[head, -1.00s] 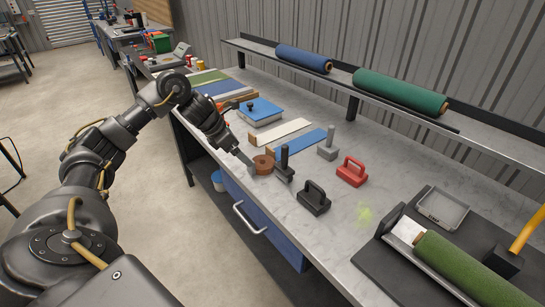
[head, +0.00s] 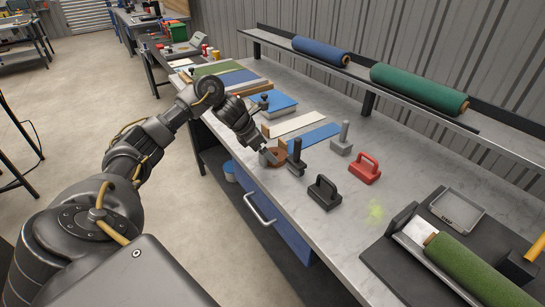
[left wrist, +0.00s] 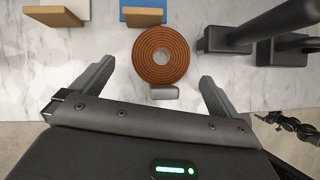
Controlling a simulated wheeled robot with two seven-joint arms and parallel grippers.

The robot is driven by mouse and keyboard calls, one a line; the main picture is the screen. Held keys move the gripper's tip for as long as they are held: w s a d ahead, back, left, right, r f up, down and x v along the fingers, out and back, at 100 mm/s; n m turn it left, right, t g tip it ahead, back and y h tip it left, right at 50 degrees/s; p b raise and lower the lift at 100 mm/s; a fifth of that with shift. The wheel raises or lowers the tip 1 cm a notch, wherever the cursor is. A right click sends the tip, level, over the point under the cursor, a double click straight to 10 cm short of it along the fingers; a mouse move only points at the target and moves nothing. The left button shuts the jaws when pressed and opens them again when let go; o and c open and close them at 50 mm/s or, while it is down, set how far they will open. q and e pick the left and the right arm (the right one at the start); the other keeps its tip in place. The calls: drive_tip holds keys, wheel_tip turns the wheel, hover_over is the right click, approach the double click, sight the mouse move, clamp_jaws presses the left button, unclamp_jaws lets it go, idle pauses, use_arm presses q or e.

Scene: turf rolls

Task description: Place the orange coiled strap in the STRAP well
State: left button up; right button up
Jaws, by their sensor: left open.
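The orange-brown coiled strap (head: 278,160) lies flat near the front edge of the bench. In the left wrist view the coil (left wrist: 160,54) shows its spiral top, with a small grey piece (left wrist: 164,93) at its near side. My left gripper (head: 264,152) is open and empty at the coil; in the left wrist view its fingers (left wrist: 157,72) spread to either side of the coil's near part. Contact cannot be told. The STRAP well (head: 457,211) is a grey shallow tray on the dark board at the right, empty. My right gripper is out of view.
A dark upright-handled tool (head: 297,158) stands close right of the coil. A black handled block (head: 324,191), a red one (head: 364,169) and a grey tool (head: 342,138) stand further right. A green turf roll (head: 475,272) lies before the well. Blue (head: 315,137) and cream strips lie behind.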

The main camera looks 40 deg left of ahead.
use_arm(q)
drive_tip(key=x, duration=0.2)
drive_tip(key=shift+w+d+f, duration=0.2)
drive_tip(key=shift+w+f, duration=0.2)
drive_tip(key=shift+f, duration=0.3)
drive_tip(key=c, duration=1.2)
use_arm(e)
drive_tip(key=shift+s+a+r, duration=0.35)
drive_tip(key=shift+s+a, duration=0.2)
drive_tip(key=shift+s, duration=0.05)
use_arm(q)
drive_tip(key=shift+c, duration=0.2)
